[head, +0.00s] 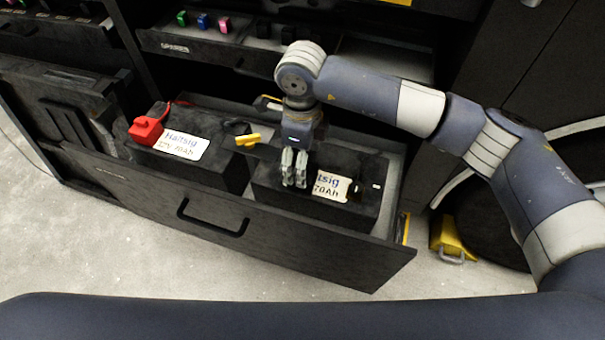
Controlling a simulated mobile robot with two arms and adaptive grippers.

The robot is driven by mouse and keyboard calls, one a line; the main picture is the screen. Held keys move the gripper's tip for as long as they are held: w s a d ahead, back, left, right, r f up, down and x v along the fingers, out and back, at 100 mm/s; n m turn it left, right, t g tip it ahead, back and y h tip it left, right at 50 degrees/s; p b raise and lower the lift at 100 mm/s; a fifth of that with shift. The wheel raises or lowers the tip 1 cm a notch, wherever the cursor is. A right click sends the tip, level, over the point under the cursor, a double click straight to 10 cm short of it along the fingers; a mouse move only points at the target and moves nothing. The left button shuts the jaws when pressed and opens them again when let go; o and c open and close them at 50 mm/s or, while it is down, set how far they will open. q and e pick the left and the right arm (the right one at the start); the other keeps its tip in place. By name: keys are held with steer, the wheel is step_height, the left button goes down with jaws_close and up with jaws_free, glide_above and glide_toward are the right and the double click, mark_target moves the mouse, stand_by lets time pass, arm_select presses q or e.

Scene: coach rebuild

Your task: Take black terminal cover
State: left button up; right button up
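Two black batteries with white labels sit in an open black drawer (150,195). The left battery (215,172) has a red terminal cover (147,131) at its left end. The right battery (340,212) is partly hidden by my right gripper (294,182), which points down over its left part. The fingers are close together with a thin dark gap, and nothing is clearly seen between them. I cannot make out a black terminal cover for certain; it may be hidden by the gripper or blend with the black battery. My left gripper is not in view.
A yellow piece (248,140) and dark cable lie between the batteries. A shelf marked SPARES (185,47) behind holds small green, blue and pink parts. A yellow object with a handle (452,240) stands on the floor at right. The floor in front is clear.

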mark_target(312, 169)
step_height(312, 169, down, 5)
steer(key=shift+s+r+b, duration=0.15)
steer(key=shift+r+b, duration=0.05)
steer(key=shift+b, duration=0.6)
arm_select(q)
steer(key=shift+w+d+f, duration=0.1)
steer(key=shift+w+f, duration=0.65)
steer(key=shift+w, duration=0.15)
arm_select(e)
steer(key=shift+r, duration=0.1)
steer(key=c, duration=1.1)
